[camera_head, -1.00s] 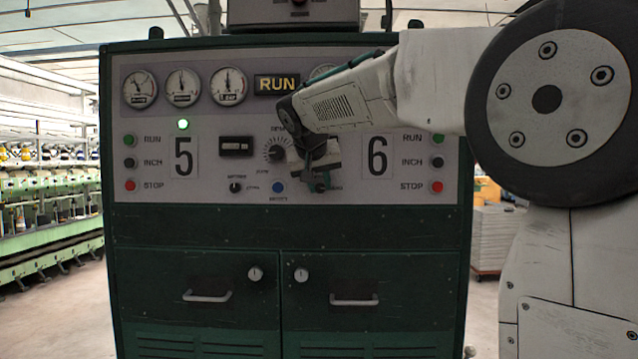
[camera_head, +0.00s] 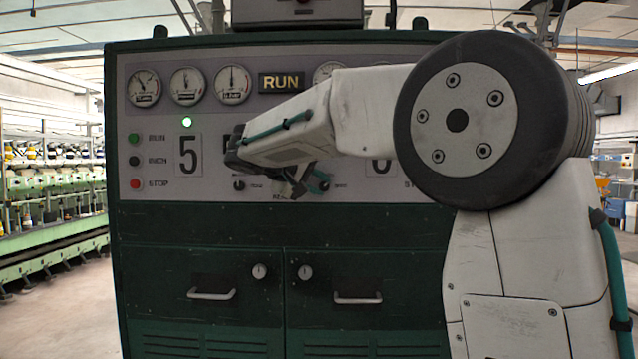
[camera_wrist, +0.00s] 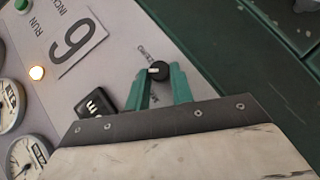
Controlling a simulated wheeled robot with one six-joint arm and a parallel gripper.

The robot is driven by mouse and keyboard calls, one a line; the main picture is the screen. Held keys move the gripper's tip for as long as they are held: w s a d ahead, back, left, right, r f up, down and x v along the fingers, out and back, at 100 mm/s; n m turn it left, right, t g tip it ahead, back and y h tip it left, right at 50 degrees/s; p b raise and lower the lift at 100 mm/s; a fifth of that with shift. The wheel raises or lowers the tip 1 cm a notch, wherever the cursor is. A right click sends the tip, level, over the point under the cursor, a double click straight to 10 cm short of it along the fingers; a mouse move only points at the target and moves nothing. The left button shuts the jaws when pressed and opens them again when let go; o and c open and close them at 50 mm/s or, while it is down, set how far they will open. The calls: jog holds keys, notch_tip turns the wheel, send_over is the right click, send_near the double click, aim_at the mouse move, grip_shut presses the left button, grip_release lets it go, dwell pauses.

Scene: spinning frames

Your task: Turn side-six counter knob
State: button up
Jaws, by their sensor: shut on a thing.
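The side-six counter knob (camera_wrist: 158,69) is a small round black knob with a pale pointer mark, on the light grey panel near the black 6 (camera_wrist: 72,45). In the wrist view, the teal fingers of my gripper (camera_wrist: 163,77) stand on both sides of it and are shut on it. In the head view, my gripper (camera_head: 312,182) is at the lower edge of the panel, right of centre. My arm hides most of the 6 and the middle of the panel there. A similar black knob (camera_head: 239,184) sits to the left, on side five.
The green cabinet (camera_head: 230,230) has two handled doors below the panel. Round gauges (camera_head: 187,86) and a RUN sign (camera_head: 281,82) line its top. A lamp (camera_wrist: 37,73) by the 6 glows orange. Open floor lies at left.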

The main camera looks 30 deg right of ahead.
jog(key=shift+a+f+n+h, duration=0.1)
jog(key=shift+f+n+h, duration=0.1)
jog(key=shift+n+h, duration=0.4)
jog(key=shift+a+f+n+h, duration=0.1)
jog(key=shift+f+n+h, duration=0.1)
jog(key=shift+n+h, duration=0.35)
jog(key=shift+d+f+n+h, duration=0.1)
jog(key=shift+f+n+h, duration=0.15)
jog(key=shift+n+h, duration=1.05)
jog(key=o, duration=1)
jog(key=shift+v, duration=3.9)
jog(key=shift+f, duration=0.2)
